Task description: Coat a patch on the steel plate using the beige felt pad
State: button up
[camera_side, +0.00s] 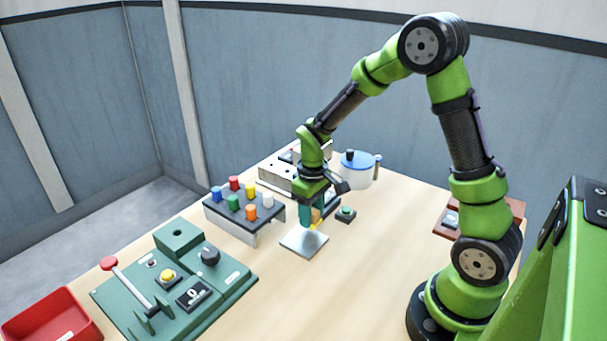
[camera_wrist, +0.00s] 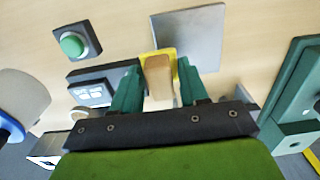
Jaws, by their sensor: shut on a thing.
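The steel plate (camera_side: 303,244) is a grey square lying flat on the table in the side view. It also shows at the top of the wrist view (camera_wrist: 190,30). My gripper (camera_side: 311,218) points down just above the plate's back edge. In the wrist view its teal fingers (camera_wrist: 157,85) are shut on a tan block with yellow beside it, which looks like the beige felt pad (camera_wrist: 158,76). The pad's underside is hidden, so I cannot tell whether it touches the plate. No coated patch can be made out on the visible metal.
A small box with a green button (camera_side: 346,213) stands right of the plate. A dark rack of coloured pegs (camera_side: 243,209) is to the left, a green control panel (camera_side: 180,290) front left, a blue-lidded pot (camera_side: 357,170) behind. The table front of the plate is clear.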

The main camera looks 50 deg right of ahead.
jog(key=shift+f, duration=0.5)
jog(key=shift+a+f, duration=0.15)
jog(key=shift+a, duration=0.1)
jog(key=shift+a+r, duration=0.2)
jog(key=shift+a, duration=0.95)
jog(key=shift+a+r, duration=0.15)
jog(key=shift+a, duration=0.95)
jog(key=shift+a+r, duration=0.2)
jog(key=shift+a, duration=0.95)
jog(key=shift+d, duration=3.55)
jog(key=shift+s+d, duration=0.1)
jog(key=shift+s, duration=0.6)
jog(key=shift+s+a, duration=0.2)
jog(key=shift+a, duration=3.8)
jog(key=shift+d, duration=3.85)
jog(key=shift+w+d+r, duration=0.1)
jog(key=shift+d+r, duration=0.05)
jog(key=shift+d, duration=0.05)
jog(key=shift+f, duration=0.2)
jog(key=shift+r, duration=3.35)
